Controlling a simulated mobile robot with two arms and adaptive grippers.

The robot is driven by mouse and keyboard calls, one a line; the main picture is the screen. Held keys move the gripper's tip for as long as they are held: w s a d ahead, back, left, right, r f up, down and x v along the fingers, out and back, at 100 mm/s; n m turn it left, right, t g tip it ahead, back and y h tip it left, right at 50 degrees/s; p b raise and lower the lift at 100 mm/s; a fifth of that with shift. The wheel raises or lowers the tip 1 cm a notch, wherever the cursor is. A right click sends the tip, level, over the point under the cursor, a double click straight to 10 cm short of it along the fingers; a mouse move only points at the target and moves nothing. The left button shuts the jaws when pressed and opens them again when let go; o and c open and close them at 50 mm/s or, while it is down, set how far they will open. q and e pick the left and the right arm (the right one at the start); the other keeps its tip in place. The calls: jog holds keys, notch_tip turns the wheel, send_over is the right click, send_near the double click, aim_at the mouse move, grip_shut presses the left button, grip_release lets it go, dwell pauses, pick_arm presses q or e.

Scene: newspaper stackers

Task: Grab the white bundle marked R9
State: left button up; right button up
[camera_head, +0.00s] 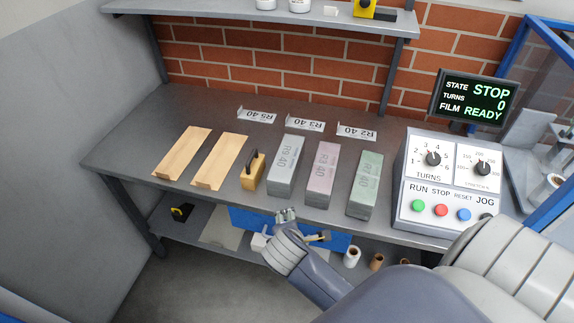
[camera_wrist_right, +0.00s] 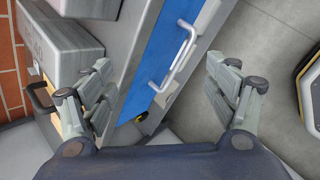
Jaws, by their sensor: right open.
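The white-grey bundle marked R9 40 (camera_head: 287,166) lies on the grey workbench, left of a pink bundle marked R3 40 (camera_head: 321,174) and a green bundle marked R2 40 (camera_head: 365,184). My right gripper (camera_head: 303,227) is open and empty in front of the bench edge, below and apart from the bundles. In the right wrist view its fingers (camera_wrist_right: 160,72) are spread wide. A pale bundle (camera_wrist_right: 62,52) shows there at the upper left, beyond the left finger; its marking is only partly readable. My left gripper is out of view.
A handled tan block (camera_head: 253,172) stands just left of R9, then two flat tan boards (camera_head: 182,152). Label plates (camera_head: 304,125) lie behind the bundles. A control panel (camera_head: 452,180) stands at the right. A blue drawer (camera_wrist_right: 165,58) with a handle is under the benchtop.

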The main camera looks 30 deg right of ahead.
jog(key=w+d+r+n+t+h, duration=0.1)
jog(key=w+d+r+n+h, duration=0.15)
jog(key=w+n, duration=0.35)
jog(key=n+t+h, duration=0.2)
jog(key=n+h, duration=0.1)
jog(key=n, duration=0.3)
send_near(287, 155)
jog(key=shift+x, duration=0.8)
jog(key=shift+f+p+x, duration=0.1)
jog(key=shift+p+x, duration=0.15)
jog(key=shift+x, duration=1.15)
jog(key=shift+f+p+x, duration=0.15)
jog(key=shift+p+x, duration=0.1)
jog(key=shift+x, duration=1.2)
jog(key=shift+s, duration=0.15)
jog(key=shift+c, duration=0.6)
jog(key=c, duration=1.8)
jog(key=shift+r, duration=0.25)
